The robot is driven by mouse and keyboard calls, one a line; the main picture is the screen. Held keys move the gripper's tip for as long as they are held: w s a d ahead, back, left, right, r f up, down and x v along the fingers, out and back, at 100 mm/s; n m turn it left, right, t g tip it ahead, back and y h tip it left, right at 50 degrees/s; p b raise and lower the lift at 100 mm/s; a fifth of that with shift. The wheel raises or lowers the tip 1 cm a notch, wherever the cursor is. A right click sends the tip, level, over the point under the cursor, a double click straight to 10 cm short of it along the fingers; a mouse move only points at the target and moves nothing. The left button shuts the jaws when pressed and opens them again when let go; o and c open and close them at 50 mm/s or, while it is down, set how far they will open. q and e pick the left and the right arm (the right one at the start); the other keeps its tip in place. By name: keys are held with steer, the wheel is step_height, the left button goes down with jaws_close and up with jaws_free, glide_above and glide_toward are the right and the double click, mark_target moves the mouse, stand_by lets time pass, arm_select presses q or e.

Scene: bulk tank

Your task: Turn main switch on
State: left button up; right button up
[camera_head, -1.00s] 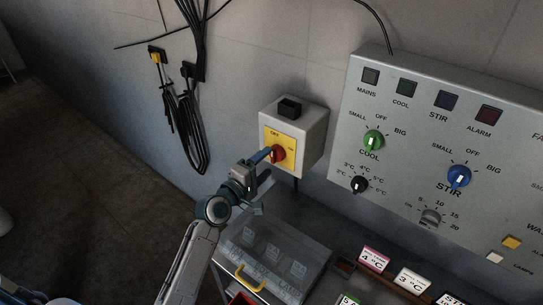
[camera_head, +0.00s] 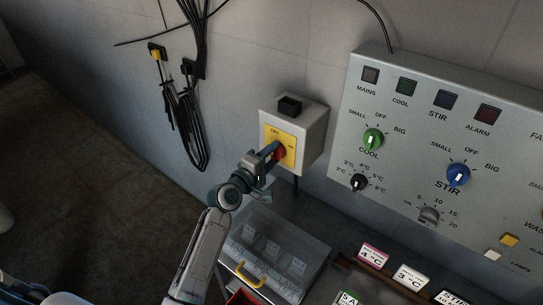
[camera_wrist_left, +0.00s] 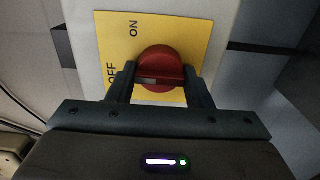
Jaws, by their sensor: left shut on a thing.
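The main switch is a red rotary knob (camera_wrist_left: 160,66) on a yellow plate (camera_wrist_left: 108,30) marked OFF and ON. It sits on the front of a light grey box (camera_head: 312,125) on the wall. My left gripper (camera_head: 272,151) reaches the knob from the lower left. In the left wrist view its two fingers (camera_wrist_left: 160,85) stand on either side of the red knob and are shut on it. The knob's pale mark points toward the left of that view, near the OFF lettering. In the head view the gripper hides part of the knob. My right gripper is not in view.
A large control panel (camera_head: 460,95) with green, blue and black knobs is to the right of the box. Black cables (camera_head: 185,120) hang on the wall at left. A clear-lidded case (camera_head: 285,245) with a yellow handle and several label cards (camera_head: 373,256) lie below.

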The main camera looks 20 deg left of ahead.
arm_select(q)
steer(key=shift+f, duration=0.1)
steer(key=m+b, duration=0.4)
steer(key=shift+f+m, duration=0.2)
steer(key=shift+m, duration=0.2)
steer(key=m+b, duration=0.3)
steer(key=m, duration=0.1)
steer(key=shift+m+b, duration=0.3)
steer(key=shift+b, duration=0.05)
steer(key=m+b, duration=0.3)
steer(key=m, duration=0.1)
steer(key=shift+m+b, duration=0.6)
steer(key=shift+m, duration=0.4)
steer(key=shift+r+m+b, duration=0.1)
steer(key=shift+m+b, duration=0.45)
steer(key=shift+m, duration=0.65)
